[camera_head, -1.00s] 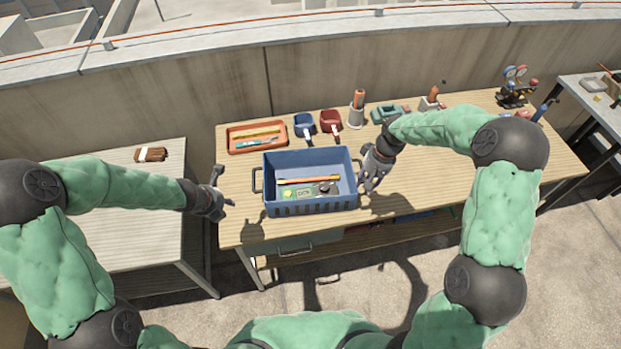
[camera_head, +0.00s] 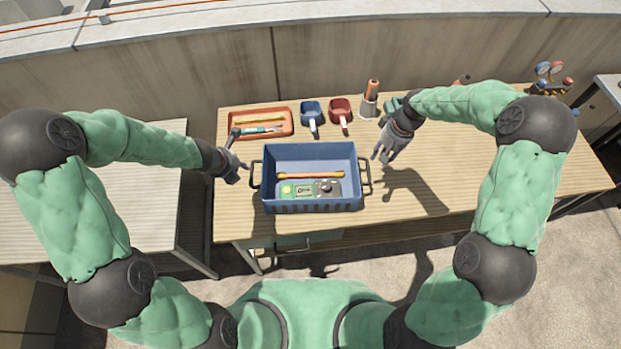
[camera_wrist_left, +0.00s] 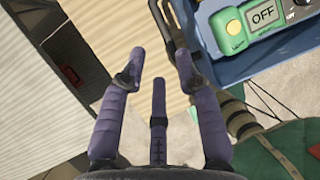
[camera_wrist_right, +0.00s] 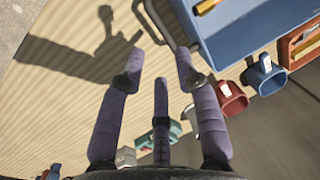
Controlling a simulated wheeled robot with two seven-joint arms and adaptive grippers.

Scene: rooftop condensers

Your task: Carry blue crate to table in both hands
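The blue crate (camera_head: 312,196) stands upright on the wooden workbench (camera_head: 460,165), with a dark handle at each end. It holds a green meter (camera_head: 310,188) and a yellow-orange stick (camera_head: 310,175). My left gripper (camera_head: 243,168) is open and empty just left of the crate. In the left wrist view the left handle (camera_wrist_left: 162,22) lies just beyond its spread fingers (camera_wrist_left: 156,62). My right gripper (camera_head: 380,154) is open and empty at the crate's right end. In the right wrist view the right handle (camera_wrist_right: 150,22) lies just beyond its fingers (camera_wrist_right: 160,60).
A gauge set (camera_head: 551,75) stands at the far right. Another table (camera_head: 120,200) at left has clear visible space. A wall runs behind.

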